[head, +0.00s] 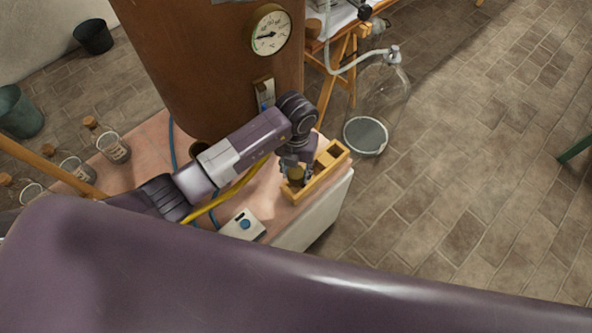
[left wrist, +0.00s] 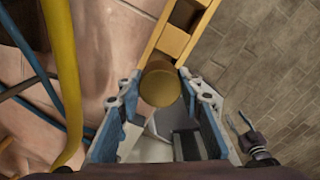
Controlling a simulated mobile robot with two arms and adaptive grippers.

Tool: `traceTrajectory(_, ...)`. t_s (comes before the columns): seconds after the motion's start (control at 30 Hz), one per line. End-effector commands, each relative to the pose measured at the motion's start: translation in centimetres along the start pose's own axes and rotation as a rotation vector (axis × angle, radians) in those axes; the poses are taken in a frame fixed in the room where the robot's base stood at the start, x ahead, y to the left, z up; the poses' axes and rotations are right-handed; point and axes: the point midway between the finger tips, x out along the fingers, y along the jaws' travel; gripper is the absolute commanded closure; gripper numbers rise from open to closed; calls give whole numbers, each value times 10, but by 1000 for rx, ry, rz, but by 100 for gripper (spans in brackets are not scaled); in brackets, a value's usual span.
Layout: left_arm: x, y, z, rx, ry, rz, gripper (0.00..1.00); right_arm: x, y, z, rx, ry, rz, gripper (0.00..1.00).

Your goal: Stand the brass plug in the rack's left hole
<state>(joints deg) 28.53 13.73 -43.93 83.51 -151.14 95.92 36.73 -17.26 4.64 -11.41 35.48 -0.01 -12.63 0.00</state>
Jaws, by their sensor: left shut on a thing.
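The brass plug (left wrist: 160,86) is a round, dull gold piece held between the fingertips of my left gripper (left wrist: 160,78). In the head view the plug (head: 296,175) shows at the near left end of the wooden rack (head: 330,166), with my left gripper (head: 298,177) around it. The rack is a narrow yellow wooden block with square holes; it also shows in the left wrist view (left wrist: 174,41). One dark hole is open at its far end. The plug overlaps the near end, and I cannot tell whether it is above a hole or in it. My right gripper is out of view.
The rack is at the right edge of a pinkish tiled top (head: 279,204). A copper vessel with a gauge (head: 270,31) stands behind my left arm. A white box with a blue knob (head: 244,224) lies in front. A yellow hose (head: 229,190) runs beside my arm.

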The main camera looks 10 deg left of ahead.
Motion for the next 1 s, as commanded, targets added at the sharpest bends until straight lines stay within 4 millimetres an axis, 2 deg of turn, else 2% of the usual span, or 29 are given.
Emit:
traceTrajectory(0.2,-1,0,0,0,-1,-1,94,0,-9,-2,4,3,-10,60)
traceTrajectory(1.0,-1,0,1,1,-1,-1,94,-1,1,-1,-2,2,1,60)
